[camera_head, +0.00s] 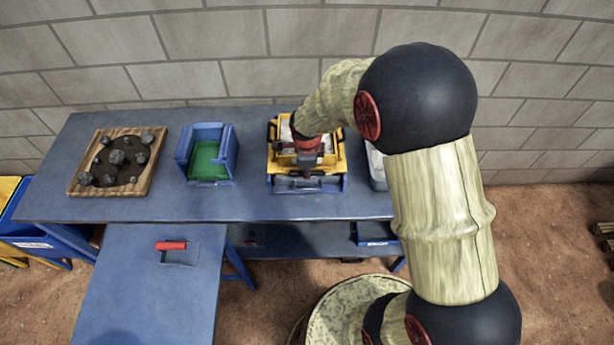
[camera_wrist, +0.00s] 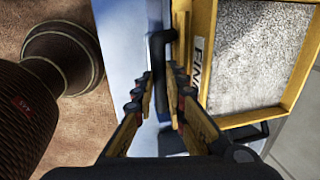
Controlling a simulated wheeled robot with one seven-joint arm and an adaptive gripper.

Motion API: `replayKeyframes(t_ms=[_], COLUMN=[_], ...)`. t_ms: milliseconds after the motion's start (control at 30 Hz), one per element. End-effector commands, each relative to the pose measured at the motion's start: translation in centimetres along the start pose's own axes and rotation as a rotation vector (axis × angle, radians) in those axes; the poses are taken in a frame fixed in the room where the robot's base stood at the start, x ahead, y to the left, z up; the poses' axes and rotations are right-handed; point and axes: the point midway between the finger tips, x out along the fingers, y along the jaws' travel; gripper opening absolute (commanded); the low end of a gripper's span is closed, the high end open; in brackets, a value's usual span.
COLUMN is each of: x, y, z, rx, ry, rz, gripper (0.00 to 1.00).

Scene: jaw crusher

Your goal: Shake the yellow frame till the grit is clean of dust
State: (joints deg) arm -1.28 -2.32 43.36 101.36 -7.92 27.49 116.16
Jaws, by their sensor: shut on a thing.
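The yellow frame (camera_head: 284,159) sits over a blue bin (camera_head: 336,185) on the bench, under my arm. In the wrist view the yellow frame (camera_wrist: 203,45) is at the right, with a label partly reading "FIN". Pale speckled grit (camera_wrist: 255,55) lies inside it; I cannot tell how much dust is in it. My gripper (camera_head: 305,166) is at the frame's near side. In the wrist view my gripper's fingers (camera_wrist: 160,88) close around a black handle (camera_wrist: 162,50) beside the frame. My arm hides part of the frame in the head view.
A wooden tray of dark rocks (camera_head: 152,177) is at the bench's left. A blue bin with a green bottom (camera_head: 207,163) stands between it and the frame. A pale-filled container (camera_head: 377,178) stands close right. A red-handled tool (camera_head: 171,246) lies on the lower front table.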

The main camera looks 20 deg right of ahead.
Motion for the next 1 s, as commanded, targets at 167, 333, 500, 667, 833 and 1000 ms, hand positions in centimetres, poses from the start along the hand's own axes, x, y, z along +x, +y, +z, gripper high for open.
replayKeyframes(t_ms=[167,333,500,667,833,1000], x=[0.6,0.6,0.6,0.6,0.6,0.6], y=[-2.9,-3.4,-3.4,-3.4,-3.4,-3.4], z=[0.0,0.0,0.0,0.0,0.0,0.0], rx=[0.001,0.000,0.000,0.000,0.000,-0.001], ry=[-0.001,-0.001,-0.001,-0.001,-0.001,-0.001], rz=[-0.003,-0.002,-0.002,-0.002,-0.002,-0.002], gripper=[0.00,0.00,0.00,0.20,0.30,0.32])
